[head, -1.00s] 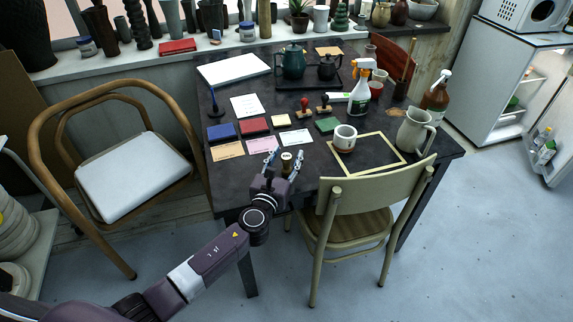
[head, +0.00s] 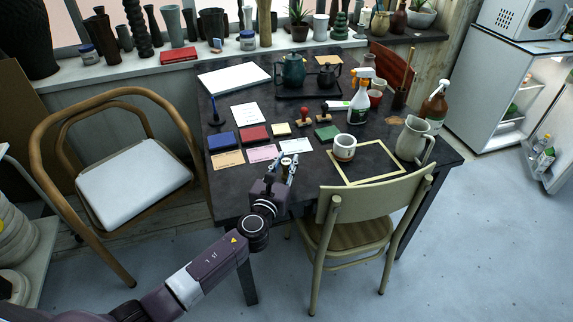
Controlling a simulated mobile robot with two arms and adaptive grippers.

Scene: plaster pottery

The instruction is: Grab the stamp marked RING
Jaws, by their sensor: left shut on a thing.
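My left gripper (head: 286,163) is at the table's front edge, its fingers closed on a small round-topped, cream-coloured thing (head: 286,161) that looks like a stamp. The fingers hide most of it and I cannot read any marking. On the dark table (head: 230,200) stand a stamp with a red knob (head: 304,113), a stamp with a dark knob (head: 325,107) and a tall dark blue-handled stamp (head: 214,104). No lettering is readable on these. My right gripper is not in view.
Ink pads in blue (head: 222,138), red (head: 254,133) and green (head: 327,132) lie behind the gripper, with paper cards (head: 263,153). A mug (head: 345,147) stands to the right by a yellowish frame (head: 386,177). A chair (head: 375,195) stands close at the front right.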

